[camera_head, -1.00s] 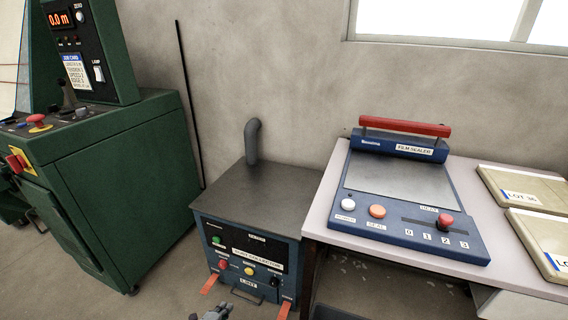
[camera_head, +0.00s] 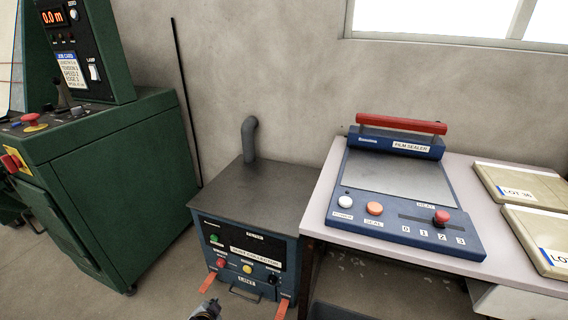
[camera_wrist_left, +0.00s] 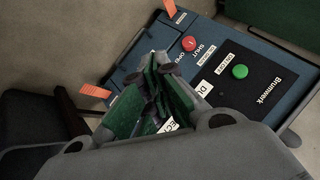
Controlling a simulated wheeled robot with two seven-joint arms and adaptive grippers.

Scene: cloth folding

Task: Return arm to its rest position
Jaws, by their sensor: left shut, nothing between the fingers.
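My left gripper (camera_head: 206,310) shows only as a small grey tip at the bottom edge of the head view, in front of the dust collector. In the left wrist view the same gripper (camera_wrist_left: 160,88) has its green-padded fingers together with nothing between them. The dust collector (camera_head: 246,190) is a dark box with a blue front, a green button, a red button, a yellow button and orange latches. Its front panel (camera_wrist_left: 255,70) shows behind the fingers in the left wrist view, apart from them as far as I can tell. My right gripper is not in view.
A white table (camera_head: 322,218) at the right bears a blue film sealer (camera_head: 400,235) with a red handle and two lot-labelled packs (camera_head: 520,188). A green machine (camera_head: 110,150) stands at the left. Bare floor (camera_head: 165,285) lies between it and the dust collector.

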